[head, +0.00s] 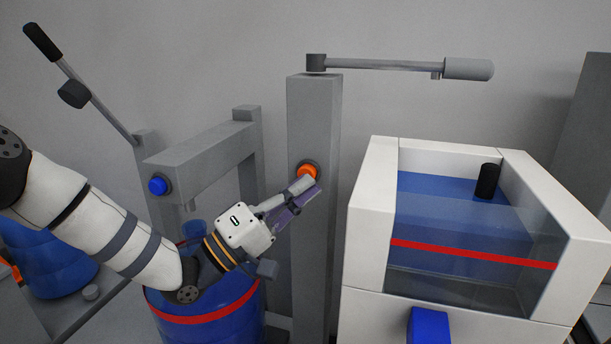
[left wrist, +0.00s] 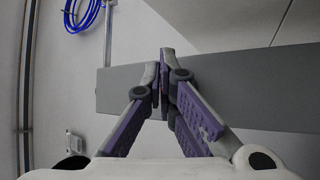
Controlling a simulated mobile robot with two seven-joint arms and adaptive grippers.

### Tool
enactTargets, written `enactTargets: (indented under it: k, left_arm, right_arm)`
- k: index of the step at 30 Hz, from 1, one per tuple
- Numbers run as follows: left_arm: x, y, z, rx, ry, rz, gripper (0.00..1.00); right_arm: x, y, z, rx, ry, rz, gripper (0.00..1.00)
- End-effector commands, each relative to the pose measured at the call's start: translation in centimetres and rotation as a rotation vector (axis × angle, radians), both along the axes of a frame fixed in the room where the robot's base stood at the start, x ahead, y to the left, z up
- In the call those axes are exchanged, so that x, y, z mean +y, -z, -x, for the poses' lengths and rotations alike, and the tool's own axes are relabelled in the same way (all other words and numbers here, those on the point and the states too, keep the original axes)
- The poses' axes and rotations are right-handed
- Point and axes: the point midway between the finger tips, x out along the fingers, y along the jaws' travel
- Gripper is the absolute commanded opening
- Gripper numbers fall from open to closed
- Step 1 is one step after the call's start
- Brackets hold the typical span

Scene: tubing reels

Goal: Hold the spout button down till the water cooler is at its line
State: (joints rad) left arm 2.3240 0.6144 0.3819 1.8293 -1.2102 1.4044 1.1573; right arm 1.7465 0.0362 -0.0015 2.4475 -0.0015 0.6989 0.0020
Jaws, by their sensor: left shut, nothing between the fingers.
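My left gripper (head: 312,187) is shut and empty, its fingertips at the lower edge of the orange button (head: 307,170) on the grey post (head: 316,115). I cannot tell whether the button is pressed in. In the left wrist view the closed fingertips (left wrist: 164,62) are in front of the grey post (left wrist: 245,90), and the button is hidden. An arm with a spout tops the post. The white tank (head: 369,240), likely the water cooler, has a clear front, a red line (head: 470,254) and blue water (head: 440,200). The exact level against the line is unclear. My right gripper is not in view.
A second grey frame (head: 200,150) with a blue button (head: 158,186) stands left, over a blue barrel (head: 215,328) with a red band. A black piece (head: 487,181) stands in the tank. A blue block (head: 428,325) is on its front.

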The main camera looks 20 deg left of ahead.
Motion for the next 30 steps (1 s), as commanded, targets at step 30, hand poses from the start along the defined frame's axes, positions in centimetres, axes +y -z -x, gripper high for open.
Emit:
enactTargets:
  k: [30]
  left_arm:
    - [0.0, 0.0, -1.1, -0.001, -0.001, 0.0, 0.0]
  right_arm:
    - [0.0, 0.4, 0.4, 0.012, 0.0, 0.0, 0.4]
